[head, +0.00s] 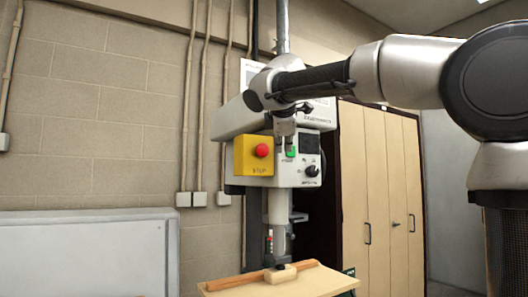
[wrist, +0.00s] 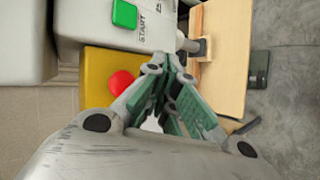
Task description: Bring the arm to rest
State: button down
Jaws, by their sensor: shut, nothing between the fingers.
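My arm reaches across the head view from the right, in front of a grey machine (head: 228,118). My gripper (head: 290,152) hangs down at its end, by the machine's control face; in the head view the fingertips are small. In the wrist view my gripper (wrist: 172,65) is shut, its green-padded fingers together with nothing between them. The yellow box with a red stop button (head: 262,150) is just left of the gripper in the head view. The red button also shows in the wrist view (wrist: 120,82), beside the fingers. The green start button (wrist: 124,14) is near the fingers too.
A wooden work board (head: 325,281) with a wooden strip (head: 235,281) and a small block (head: 281,274) on it lies below the machine. Tall wooden cabinet doors (head: 380,190) stand behind at the right. A grey panel (head: 85,252) is at the lower left.

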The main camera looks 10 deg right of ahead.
dwell(0.6)
jog(key=s+f+m+g+y, duration=0.1)
jog(key=s+f+m+g, duration=0.15)
jog(key=f, duration=0.55)
jog(key=s+f+m+g+y, duration=0.1)
jog(key=s+f+m+g, duration=0.15)
jog(key=f, duration=0.65)
jog(key=s+d+f+m, duration=0.3)
jog(key=s+f, duration=0.3)
jog(key=s, duration=0.3)
jog(key=s+d+f+m+g, duration=0.1)
jog(key=s+d+f+m, duration=0.3)
jog(key=s, duration=0.5)
jog(key=s+d+f+m+y, duration=0.1)
jog(key=s+d+f+m, duration=0.3)
jog(key=s+f, duration=0.5)
jog(key=shift+d+f+g, duration=0.4)
jog(key=shift+d+f, duration=0.15)
jog(key=shift+d, duration=0.7)
